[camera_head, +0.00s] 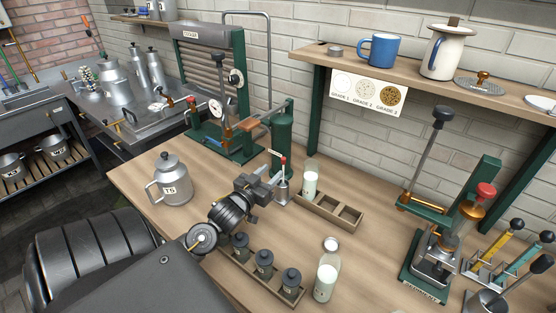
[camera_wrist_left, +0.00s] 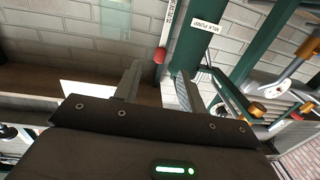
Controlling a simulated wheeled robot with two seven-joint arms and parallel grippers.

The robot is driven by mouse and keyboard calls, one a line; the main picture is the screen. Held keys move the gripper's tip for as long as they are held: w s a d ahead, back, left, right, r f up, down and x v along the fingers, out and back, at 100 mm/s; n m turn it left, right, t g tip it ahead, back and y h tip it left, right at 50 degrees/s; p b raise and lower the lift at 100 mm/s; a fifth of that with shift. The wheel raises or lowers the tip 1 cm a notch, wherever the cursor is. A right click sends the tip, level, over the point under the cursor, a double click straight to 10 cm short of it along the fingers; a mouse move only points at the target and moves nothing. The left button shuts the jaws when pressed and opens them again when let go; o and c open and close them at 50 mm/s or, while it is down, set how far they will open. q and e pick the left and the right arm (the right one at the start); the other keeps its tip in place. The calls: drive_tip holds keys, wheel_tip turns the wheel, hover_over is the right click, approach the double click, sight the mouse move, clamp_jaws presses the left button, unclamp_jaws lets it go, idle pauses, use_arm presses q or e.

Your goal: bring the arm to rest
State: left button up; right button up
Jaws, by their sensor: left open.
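My left arm comes in from the lower left of the head view. My left gripper (camera_head: 270,184) is over the middle of the wooden table (camera_head: 135,172), in front of the green milk pump (camera_head: 283,148) and left of a small stand with a red-tipped lever (camera_head: 282,185). In the left wrist view the two fingers (camera_wrist_left: 158,88) are spread apart with nothing between them. The lever's red knob (camera_wrist_left: 159,56) shows beyond the fingers there. My right gripper is in neither view.
A metal can (camera_head: 171,183) stands left of my arm. Dark weights (camera_head: 264,264) sit in a rack near the forearm. One milk bottle (camera_head: 310,181) stands in a wooden rack (camera_head: 345,213); another (camera_head: 325,280) is nearer.

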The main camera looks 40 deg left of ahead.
use_arm(q)
drive_tip(key=shift+s+d, duration=0.15)
drive_tip(key=shift+s, duration=0.5)
drive_tip(key=shift+r, duration=0.1)
